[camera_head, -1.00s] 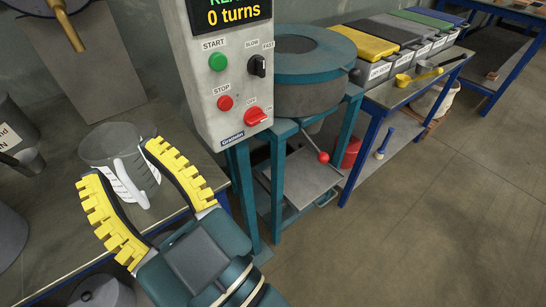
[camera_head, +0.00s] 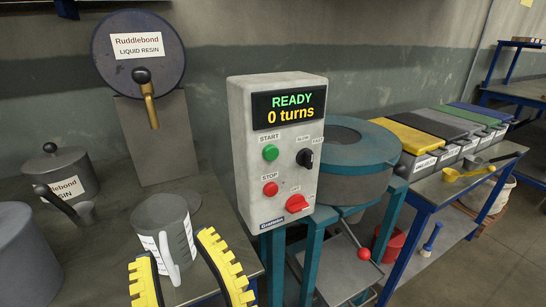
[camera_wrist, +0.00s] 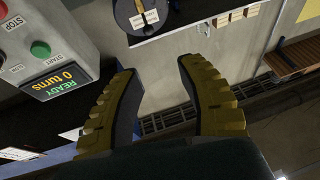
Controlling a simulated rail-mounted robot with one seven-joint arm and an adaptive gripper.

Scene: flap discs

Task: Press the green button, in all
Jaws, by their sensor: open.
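The green START button (camera_head: 270,153) is on the front of a grey control box (camera_head: 240,160), under a display (camera_head: 289,108) that reads "READY 0 turns". The green button also shows in the wrist view (camera_wrist: 40,49), at the left. My gripper (camera_head: 184,275) is at the bottom of the head view, with yellow ribbed fingers spread apart and nothing between them in the wrist view (camera_wrist: 158,85). It is lower than the button and to its left, apart from the box. In the head view the fingers overlap the lower part of a grey jug.
Below the green button are a red STOP button (camera_head: 270,188) and a red knob (camera_head: 297,203); a black SLOW/FAST knob (camera_head: 305,157) is to its right. A grey measuring jug (camera_head: 165,232) stands close by my gripper. A resin drum (camera_head: 139,47) with a tap stands behind.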

